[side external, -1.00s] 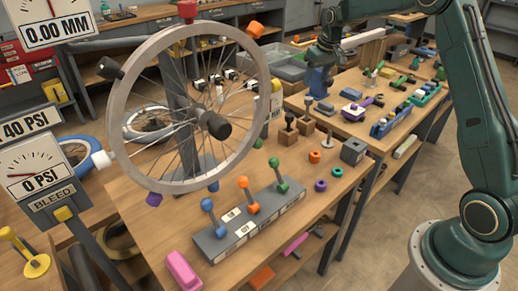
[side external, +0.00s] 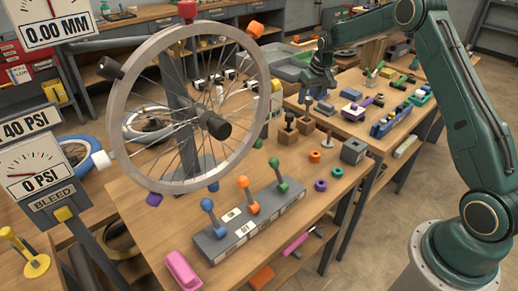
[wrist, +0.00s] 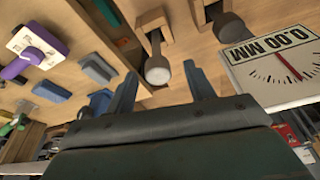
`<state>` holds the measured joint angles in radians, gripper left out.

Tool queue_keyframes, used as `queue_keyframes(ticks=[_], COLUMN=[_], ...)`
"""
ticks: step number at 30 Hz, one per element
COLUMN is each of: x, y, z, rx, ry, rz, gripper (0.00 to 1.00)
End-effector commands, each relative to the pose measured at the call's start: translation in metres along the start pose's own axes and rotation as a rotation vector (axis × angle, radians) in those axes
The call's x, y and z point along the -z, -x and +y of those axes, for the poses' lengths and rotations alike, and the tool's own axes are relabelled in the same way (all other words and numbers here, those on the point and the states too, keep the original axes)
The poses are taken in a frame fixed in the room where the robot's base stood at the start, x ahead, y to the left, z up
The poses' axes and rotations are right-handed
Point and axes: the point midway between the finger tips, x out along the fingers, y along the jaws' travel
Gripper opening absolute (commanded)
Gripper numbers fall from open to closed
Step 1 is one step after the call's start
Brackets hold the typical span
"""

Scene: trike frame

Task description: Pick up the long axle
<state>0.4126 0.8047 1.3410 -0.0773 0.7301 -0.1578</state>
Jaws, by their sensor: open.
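Two dark axles stand upright in small wooden blocks on the front bench. The rear one (side external: 308,105) looks the taller, so I take it as the long axle. The other (side external: 289,120) stands in front of it, to the left. My gripper (side external: 318,92) points down close to the rear axle in the side view. In the wrist view the two jaws are apart, and a round grey axle head (wrist: 157,71) shows between them, with no grip visible. The second axle (wrist: 229,28) is to the right of the right jaw.
A spoked wheel (side external: 258,70) on a stand rises left of the blocks. A grey lever box (side external: 240,235) is in front. An orange part (side external: 314,156) and a dark grey cube (side external: 354,151) lie to the right. A dial (wrist: 275,65) shows in the wrist view.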

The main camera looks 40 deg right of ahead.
Motion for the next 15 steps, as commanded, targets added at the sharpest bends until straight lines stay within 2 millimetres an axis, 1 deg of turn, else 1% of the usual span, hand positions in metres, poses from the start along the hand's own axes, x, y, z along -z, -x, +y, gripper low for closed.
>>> queue_keyframes(ticks=[3,9,15], x=[-0.001,0.0,0.0], y=[-0.015,-0.035,-0.038], z=[0.002,0.002,0.002], rx=[0.0,0.001,0.001], ry=[0.0,-0.001,-0.002], rz=[-0.001,0.0,0.001], gripper=[0.54,0.54,0.54])
